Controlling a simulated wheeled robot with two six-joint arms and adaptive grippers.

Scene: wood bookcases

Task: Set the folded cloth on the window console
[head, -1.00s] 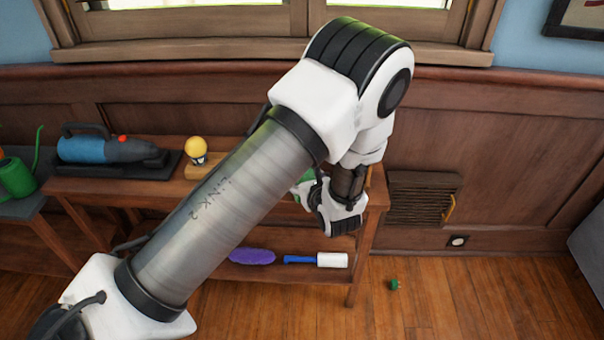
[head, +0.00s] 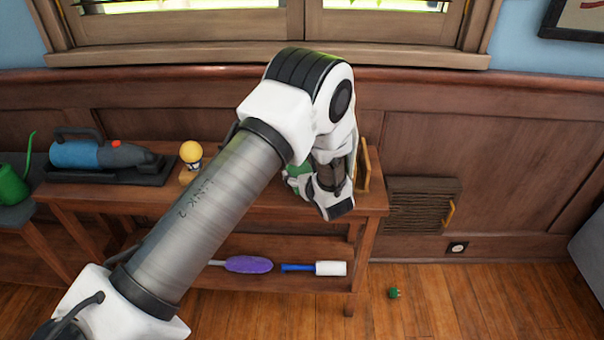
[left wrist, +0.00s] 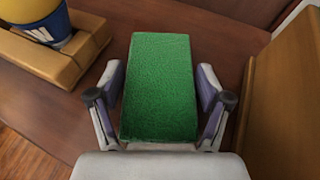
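The folded cloth is a green, block-shaped bundle (left wrist: 158,85) in the middle of the left wrist view. In the head view only a bit of its green (head: 297,170) shows beside my wrist. My left gripper (left wrist: 161,80) has a finger on each side of it, with narrow gaps between cloth and fingertips, so it looks open around the cloth. The wooden console (head: 235,197) stands below the window, and the cloth appears at its top, near the right end. Whether the cloth rests fully on it is hidden by my arm. My right gripper is not in view.
A yellow-topped object (head: 191,152) on a wooden stand (left wrist: 62,52) is left of the cloth. An upright wooden piece (left wrist: 282,105) is close on the right. A blue vacuum (head: 95,154) stands further left. A purple duster (head: 249,265) and white roller (head: 330,268) lie on the lower shelf.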

